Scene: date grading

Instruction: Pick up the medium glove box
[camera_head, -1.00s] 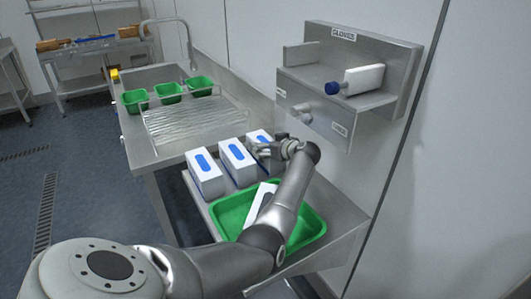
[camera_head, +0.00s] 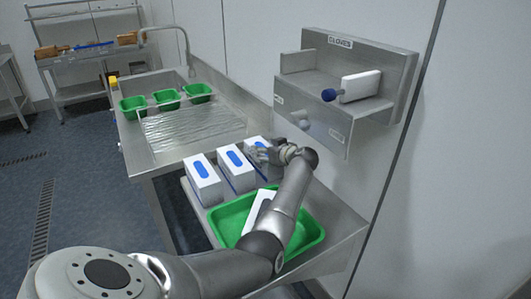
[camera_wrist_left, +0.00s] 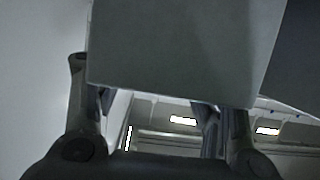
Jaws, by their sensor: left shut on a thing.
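Three white glove boxes with blue tops stand in a row on the steel bench: the left one (camera_head: 204,185), the middle one (camera_head: 237,175) and the right one (camera_head: 254,143). My left gripper (camera_head: 264,154) is at the right box, and its arm and fingers hide part of that box. In the left wrist view, a plain pale box face (camera_wrist_left: 180,50) fills the space between and above the two fingers of my left gripper (camera_wrist_left: 155,115), which is shut on it. I cannot read any size marking. My right gripper is not in view.
A green tray (camera_head: 312,238) holding a white box (camera_head: 258,207) lies in front, partly under my arm. A wall-mounted steel glove holder (camera_head: 320,131) stands close to the right. Several small green bins (camera_head: 167,99) sit by the sink at the back.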

